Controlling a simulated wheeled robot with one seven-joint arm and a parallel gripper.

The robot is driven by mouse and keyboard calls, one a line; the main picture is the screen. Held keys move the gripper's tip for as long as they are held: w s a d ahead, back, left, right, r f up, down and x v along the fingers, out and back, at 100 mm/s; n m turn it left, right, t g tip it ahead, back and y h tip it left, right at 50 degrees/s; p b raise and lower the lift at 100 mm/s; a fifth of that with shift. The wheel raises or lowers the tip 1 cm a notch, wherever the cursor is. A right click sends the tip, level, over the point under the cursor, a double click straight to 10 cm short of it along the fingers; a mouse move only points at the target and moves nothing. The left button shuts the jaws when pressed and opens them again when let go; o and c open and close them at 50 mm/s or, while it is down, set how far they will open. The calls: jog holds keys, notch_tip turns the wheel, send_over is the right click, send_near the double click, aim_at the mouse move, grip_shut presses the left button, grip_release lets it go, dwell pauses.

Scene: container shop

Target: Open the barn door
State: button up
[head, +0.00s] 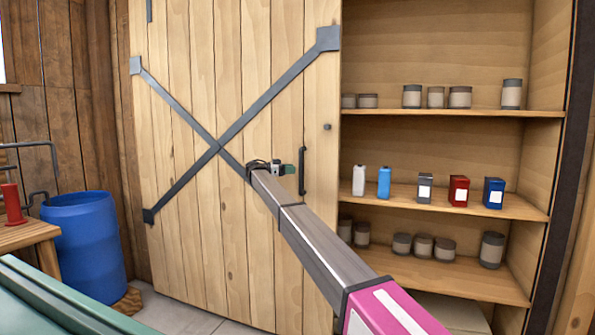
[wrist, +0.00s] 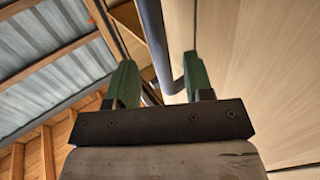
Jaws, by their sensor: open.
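The barn door (head: 255,110) is a tall, pale plank panel with a grey metal X brace. It stands to the left of the exposed shelves. Its dark vertical bar handle (head: 303,171) is near the door's right edge. My gripper (head: 288,169) is just left of the handle in the head view, with one green finger showing. In the wrist view my gripper (wrist: 161,75) is open, with its two green fingers apart. The grey handle bar (wrist: 152,35) shows between them, close to the right finger. I cannot tell whether they touch.
Wooden shelves (head: 440,113) with jars, bottles and small boxes are at the right. A blue barrel (head: 82,240) stands at the left by a wooden table (head: 28,234) with a red object. A green surface (head: 60,305) fills the lower left corner. Some grey floor shows below the door.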

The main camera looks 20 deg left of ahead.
jog(key=v, duration=0.5)
jog(key=shift+s+a, duration=0.15)
jog(key=shift+a, duration=0.1)
